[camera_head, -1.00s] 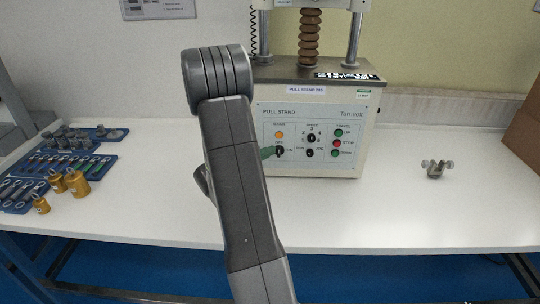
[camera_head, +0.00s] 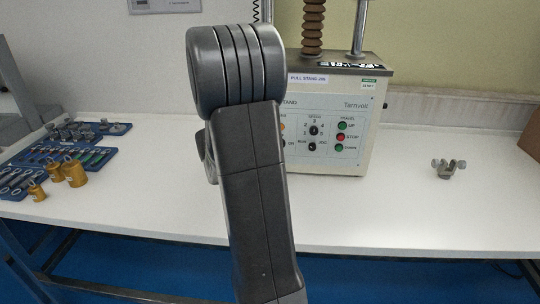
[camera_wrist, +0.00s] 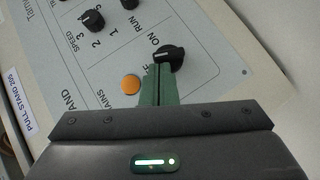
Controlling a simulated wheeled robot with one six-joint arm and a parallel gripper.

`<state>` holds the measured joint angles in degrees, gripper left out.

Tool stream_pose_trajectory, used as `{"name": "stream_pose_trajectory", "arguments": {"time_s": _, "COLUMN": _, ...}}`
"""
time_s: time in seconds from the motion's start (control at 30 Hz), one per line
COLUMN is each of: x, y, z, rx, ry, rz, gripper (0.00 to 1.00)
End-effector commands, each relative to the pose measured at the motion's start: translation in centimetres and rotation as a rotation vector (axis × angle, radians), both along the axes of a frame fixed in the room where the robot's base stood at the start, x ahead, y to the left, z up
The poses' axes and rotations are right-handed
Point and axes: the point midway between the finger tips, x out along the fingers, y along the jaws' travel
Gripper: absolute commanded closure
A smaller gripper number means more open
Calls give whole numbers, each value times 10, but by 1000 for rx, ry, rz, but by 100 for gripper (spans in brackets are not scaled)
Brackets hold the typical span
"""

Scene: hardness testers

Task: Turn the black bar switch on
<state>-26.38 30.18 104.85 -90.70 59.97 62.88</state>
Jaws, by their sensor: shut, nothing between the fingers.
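The black bar switch (camera_wrist: 169,57) shows in the wrist view on the pull stand's pale control panel, beside the printed word ON. Its exact setting is hard to read. My gripper (camera_wrist: 159,70) has its green fingers shut together with nothing between them. Their tips are right at the near edge of the switch, seemingly touching it. In the head view my arm hides the switch and my fingers. The pull stand (camera_head: 372,135) stands on the white table behind my arm.
An orange mains lamp (camera_wrist: 131,84) and the speed knob (camera_wrist: 92,21) are near the switch. Gold weights (camera_head: 75,173) and blue tool trays (camera_head: 97,155) lie at the left. A small metal fixture (camera_head: 447,169) stands at the right, with clear table around it.

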Motion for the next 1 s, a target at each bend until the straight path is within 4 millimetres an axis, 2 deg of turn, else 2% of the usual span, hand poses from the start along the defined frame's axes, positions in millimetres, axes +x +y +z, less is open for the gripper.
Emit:
{"name": "stream_pose_trajectory", "arguments": {"time_s": 0.03, "x": 0, "y": -2, "z": -4, "rx": 50, "ry": -6, "rz": -1, "gripper": 100}}
{"name": "stream_pose_trajectory", "arguments": {"time_s": 0.7, "x": 0, "y": -24, "z": 12, "rx": 681, "ry": -3, "rz": -2, "gripper": 100}}
{"name": "stream_pose_trajectory", "arguments": {"time_s": 1.0, "x": 0, "y": -32, "z": 12, "rx": 900, "ry": -3, "rz": -2, "gripper": 100}}
